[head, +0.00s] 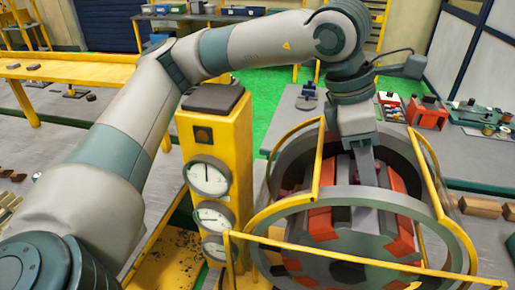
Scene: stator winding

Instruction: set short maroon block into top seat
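The stator (343,247) stands at the right as a round grey and dark body with orange-red segments, inside grey rings. My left arm reaches across from the left, and its gripper (368,178) points down into the upper part of the stator, between orange-red segments. The fingertips are small and partly hidden there, so I cannot tell whether they are open or hold a block. No short maroon block can be clearly made out at the top seat. Small brown pieces (14,177) lie on the grey table at the far left. My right gripper is not in view.
Yellow guard bars (318,165) surround the stator. A yellow post (215,135) with several dials stands close to its left, beneath my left arm. Tan blocks (480,207) lie on the right table, with a red device (427,112) behind.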

